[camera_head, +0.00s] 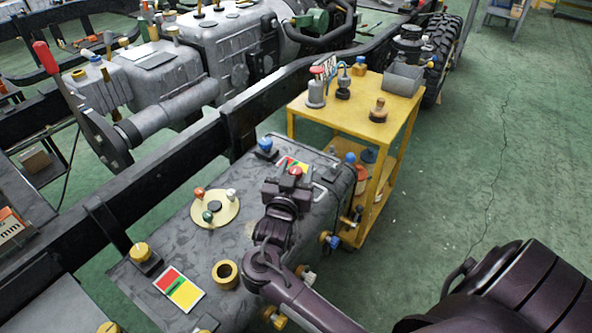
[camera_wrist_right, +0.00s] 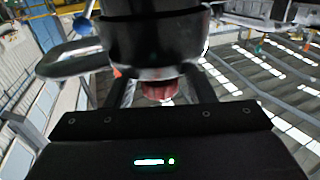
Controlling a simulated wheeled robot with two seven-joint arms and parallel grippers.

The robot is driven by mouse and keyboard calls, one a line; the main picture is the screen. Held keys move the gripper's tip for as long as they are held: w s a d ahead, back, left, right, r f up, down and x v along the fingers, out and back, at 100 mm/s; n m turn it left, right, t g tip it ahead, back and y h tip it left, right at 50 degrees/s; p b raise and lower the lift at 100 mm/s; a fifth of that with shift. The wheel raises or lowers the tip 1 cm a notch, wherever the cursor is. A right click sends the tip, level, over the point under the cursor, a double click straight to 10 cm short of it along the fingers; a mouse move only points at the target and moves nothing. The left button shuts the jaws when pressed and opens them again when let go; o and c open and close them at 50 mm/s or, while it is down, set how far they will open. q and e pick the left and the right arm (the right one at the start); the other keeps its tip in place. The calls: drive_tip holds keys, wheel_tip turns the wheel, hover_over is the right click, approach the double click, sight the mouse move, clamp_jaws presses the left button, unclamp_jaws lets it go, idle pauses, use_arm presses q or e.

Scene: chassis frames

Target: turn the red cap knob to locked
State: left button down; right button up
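A small red cap knob (camera_head: 296,171) shows at the fingertips of my right gripper (camera_head: 288,190), above the grey tank-like housing (camera_head: 235,250). A label plate (camera_head: 287,161) with coloured patches lies just behind it, partly covered by the gripper. In the right wrist view, red shows (camera_wrist_right: 159,89) between the dark fingers, below a dark round part. Whether the fingers press on the red cap cannot be seen clearly. The knob's turn position cannot be read. My left gripper is not in view.
On the housing are a yellow knob (camera_head: 140,252), a blue knob (camera_head: 265,146), a disc with several small knobs (camera_head: 214,209), a brass ring (camera_head: 225,273) and a red-yellow plate (camera_head: 179,289). A yellow cart (camera_head: 345,117) stands behind.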

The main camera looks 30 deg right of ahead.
drive_tip(key=c, duration=0.8)
drive_tip(key=shift+m+g+h, duration=0.6)
drive_tip(key=shift+g, duration=0.1)
drive_tip(key=shift+c, duration=0.2)
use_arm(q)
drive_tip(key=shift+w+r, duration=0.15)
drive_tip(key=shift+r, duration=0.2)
use_arm(e)
drive_tip(key=shift+g, duration=0.3)
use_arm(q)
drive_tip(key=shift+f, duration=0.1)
use_arm(e)
drive_tip(key=o, duration=1)
